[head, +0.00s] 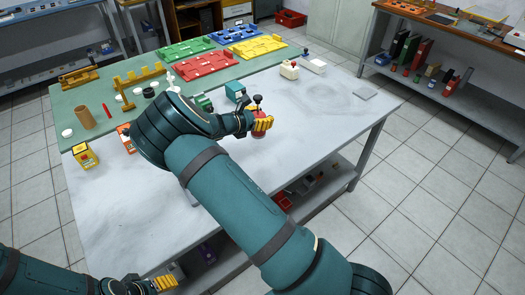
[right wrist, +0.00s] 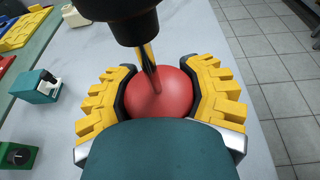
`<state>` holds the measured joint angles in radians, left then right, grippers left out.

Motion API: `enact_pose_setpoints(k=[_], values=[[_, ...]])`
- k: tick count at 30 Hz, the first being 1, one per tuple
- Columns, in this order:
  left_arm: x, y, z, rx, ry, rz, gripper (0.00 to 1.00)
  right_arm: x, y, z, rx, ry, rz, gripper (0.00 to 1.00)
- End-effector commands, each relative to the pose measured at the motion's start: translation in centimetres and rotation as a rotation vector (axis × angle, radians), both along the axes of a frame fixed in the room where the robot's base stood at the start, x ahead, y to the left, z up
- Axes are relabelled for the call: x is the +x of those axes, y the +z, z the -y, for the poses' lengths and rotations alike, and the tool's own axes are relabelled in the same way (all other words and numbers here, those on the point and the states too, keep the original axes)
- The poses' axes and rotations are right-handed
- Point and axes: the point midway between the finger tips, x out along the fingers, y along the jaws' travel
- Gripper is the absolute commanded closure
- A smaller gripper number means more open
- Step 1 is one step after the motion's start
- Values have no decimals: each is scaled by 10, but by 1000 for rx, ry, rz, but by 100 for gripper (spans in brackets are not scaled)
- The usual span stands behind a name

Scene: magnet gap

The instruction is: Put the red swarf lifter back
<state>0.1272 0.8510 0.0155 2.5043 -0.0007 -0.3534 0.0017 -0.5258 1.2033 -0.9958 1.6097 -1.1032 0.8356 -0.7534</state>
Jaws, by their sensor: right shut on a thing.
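The red swarf lifter (right wrist: 172,92) has a rounded red body, a thin metal rod and a black knob on top. In the right wrist view it sits between the yellow fingers of my right gripper (right wrist: 163,98), which touch it on both sides. In the head view my right gripper (head: 262,124) holds the lifter (head: 259,141) over the right part of the pale table, knob up. I cannot tell whether its base touches the tabletop. My left gripper (head: 165,283) is low at the front, by the table's front edge; its finger opening is unclear.
A teal box (head: 236,91) and a green box (head: 203,103) stand left of the lifter. Coloured trays (head: 207,64) are at the back. The table's right front is clear.

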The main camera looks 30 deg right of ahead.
Motion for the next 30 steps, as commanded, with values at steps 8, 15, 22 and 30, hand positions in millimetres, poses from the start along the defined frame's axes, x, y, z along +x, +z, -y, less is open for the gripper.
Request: enact_pose_setpoints(k=[8, 15, 22, 30], values=[[3, -14, 0, 1, 2, 7, 39, 0, -48, 0, 0, 0, -2, 97], [4, -18, 0, 1, 2, 9, 39, 0, -66, 0, 0, 1, -2, 97], [5, -25, -1, 3, 3, 13, 39, 0, -92, 0, -1, 0, -2, 97], [5, -25, -1, 3, 3, 13, 39, 0, -92, 0, 0, 0, -1, 97]])
